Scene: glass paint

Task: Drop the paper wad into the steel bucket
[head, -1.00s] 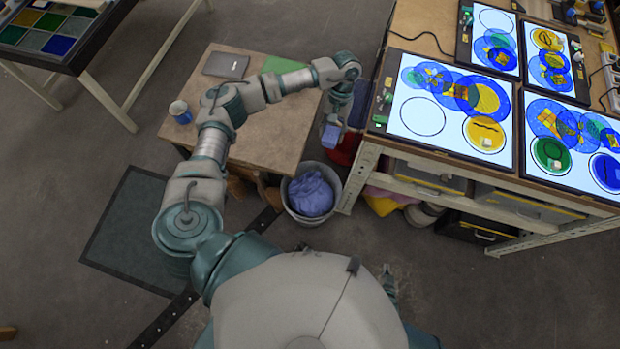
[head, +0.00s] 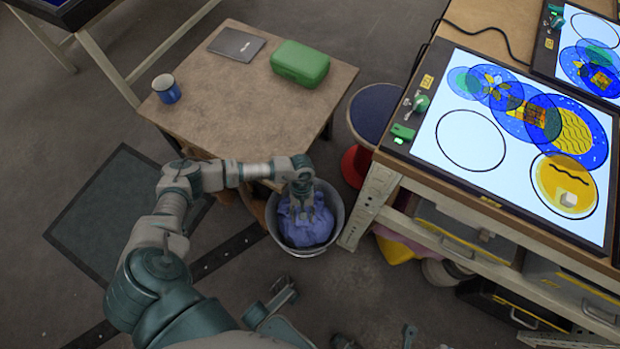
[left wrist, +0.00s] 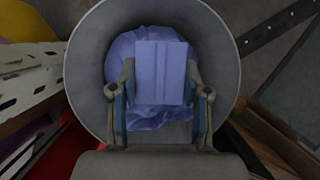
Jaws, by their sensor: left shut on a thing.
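The grey steel bucket (head: 336,194) stands on the floor beside the wooden table. Crumpled blue-purple material (head: 315,232) lies inside it. My left gripper (head: 301,213) points down over the bucket's mouth. In the left wrist view, its two fingers hold the paper wad (left wrist: 160,72), a lavender, boxy piece with a crease down its middle. The wad lies within the round bucket rim (left wrist: 84,75), in front of the crumpled material (left wrist: 122,60). Its exact height above that material is hard to tell. In the head view, the wad blends with the material. I cannot make out my right gripper.
The wooden table (head: 240,110) holds a blue mug (head: 167,90), a green case (head: 300,63) and a dark flat device (head: 236,44). A dark-topped red stool (head: 372,112) stands behind the bucket. A bench with lit panels (head: 470,150) is close on the right.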

